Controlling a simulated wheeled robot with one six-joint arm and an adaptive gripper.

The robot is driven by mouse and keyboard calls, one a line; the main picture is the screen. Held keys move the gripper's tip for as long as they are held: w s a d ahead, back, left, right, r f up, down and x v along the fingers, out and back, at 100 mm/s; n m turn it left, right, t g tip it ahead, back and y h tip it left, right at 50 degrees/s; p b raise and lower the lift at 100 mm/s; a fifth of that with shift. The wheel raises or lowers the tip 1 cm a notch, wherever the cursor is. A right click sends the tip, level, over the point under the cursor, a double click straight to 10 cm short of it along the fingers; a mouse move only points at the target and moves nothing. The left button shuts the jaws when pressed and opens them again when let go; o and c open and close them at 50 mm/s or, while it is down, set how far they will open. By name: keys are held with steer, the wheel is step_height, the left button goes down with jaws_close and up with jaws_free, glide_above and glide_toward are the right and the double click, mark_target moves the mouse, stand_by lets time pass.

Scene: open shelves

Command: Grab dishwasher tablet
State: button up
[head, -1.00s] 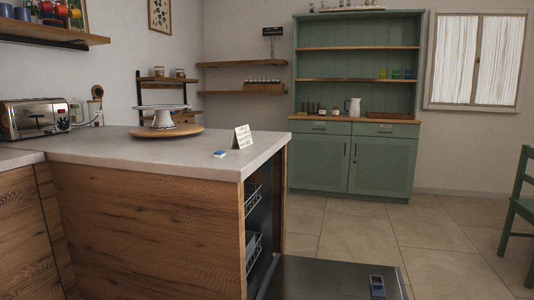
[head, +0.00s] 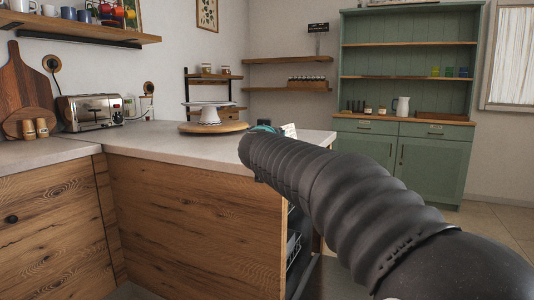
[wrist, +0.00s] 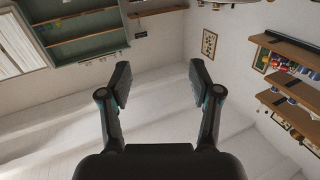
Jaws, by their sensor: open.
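The dishwasher tablet, a small blue and white block on the counter (head: 160,138) in the earlier head view, does not show now. My arm covers that part of the counter in the head view. My gripper (wrist: 160,82) is open and empty in the wrist view, with its two fingers wide apart and only wall and shelves beyond them. In the head view my gripper is mostly hidden behind my arm, with a bit of teal showing over the counter.
A white cake stand (head: 210,113) on a round wooden board stands on the counter. A white card (head: 289,130) is partly hidden by my arm. A toaster (head: 90,111) stands at left. The open dishwasher rack (head: 293,250) is below the counter. A green cabinet (head: 435,163) stands behind.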

steer(key=w+a+f+m+g+h, duration=0.2)
steer(key=w+a+f+h, duration=0.15)
steer(key=a+f, duration=0.2)
steer(key=shift+y, duration=0.25)
steer(key=x, duration=0.5)
steer(key=f+x, duration=0.1)
steer(key=x, duration=0.2)
steer(key=shift+w+d+p, duration=0.15)
steer(key=shift+d+p, duration=0.05)
steer(key=shift+p, duration=0.2)
steer(key=shift+d+f+x, duration=0.1)
steer(key=shift+x, duration=1.25)
steer(key=shift+d+f+x, duration=0.1)
steer(key=shift+x, duration=1.3)
steer(key=c, duration=1)
